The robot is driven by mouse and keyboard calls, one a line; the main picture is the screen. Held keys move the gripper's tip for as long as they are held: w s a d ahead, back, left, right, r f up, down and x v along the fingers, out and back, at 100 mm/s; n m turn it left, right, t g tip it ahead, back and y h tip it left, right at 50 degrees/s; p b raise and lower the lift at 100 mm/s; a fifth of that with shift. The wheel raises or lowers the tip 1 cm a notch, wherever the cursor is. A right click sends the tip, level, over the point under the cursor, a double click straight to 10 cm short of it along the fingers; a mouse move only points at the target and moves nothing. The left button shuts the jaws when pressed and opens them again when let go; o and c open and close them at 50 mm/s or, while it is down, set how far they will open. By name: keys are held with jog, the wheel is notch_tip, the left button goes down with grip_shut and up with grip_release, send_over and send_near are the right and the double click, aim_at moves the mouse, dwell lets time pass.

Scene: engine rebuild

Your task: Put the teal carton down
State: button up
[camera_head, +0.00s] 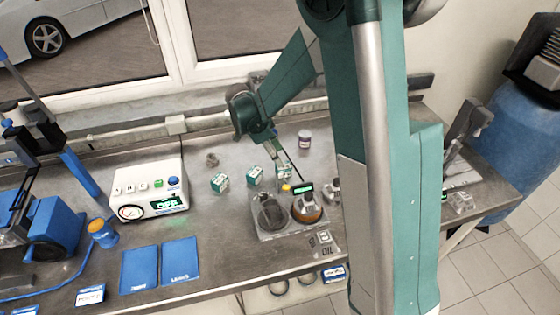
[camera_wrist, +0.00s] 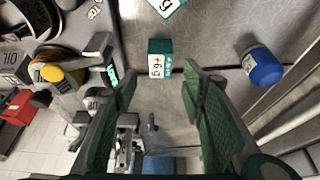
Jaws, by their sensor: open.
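Three small teal-and-white cartons show in the head view: one at the left (camera_head: 220,182), a middle one (camera_head: 255,176) and one at the right (camera_head: 284,169), just under my gripper (camera_head: 279,156). In the wrist view, a teal carton (camera_wrist: 159,59) with a white label stands on the grey bench top, just beyond my fingertips and roughly centred between them. My gripper (camera_wrist: 160,84) is open, with a finger to each side and no contact visible. Part of another teal carton (camera_wrist: 166,6) shows at the top edge of the wrist view.
A jar with a blue cap (camera_wrist: 262,66) stands right of the carton; it also shows in the head view (camera_head: 304,138). A tray (camera_head: 266,232) with dark round containers stands in front, near a green display (camera_head: 303,188). A white gauge box (camera_head: 150,190) stands left.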

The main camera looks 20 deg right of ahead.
jog(key=shift+v, duration=2)
jog(key=shift+r, duration=0.1)
jog(key=s+d+r+n+t+y, duration=0.25)
jog(key=s+r+n, duration=0.55)
jog(key=s+r, duration=0.6)
jog(key=s+r+n+t+y, duration=0.2)
jog(key=s+n+t, duration=0.2)
jog(key=s+n, duration=0.6)
jog(key=shift+s+d+r+t, duration=0.35)
jog(key=shift+s+d, duration=0.15)
jog(key=shift+s, duration=3.2)
jog(key=shift+f, duration=0.2)
notch_tip(320, 180, down, 22)
jog(key=b, duration=2.2)
jog(key=shift+f, duration=0.1)
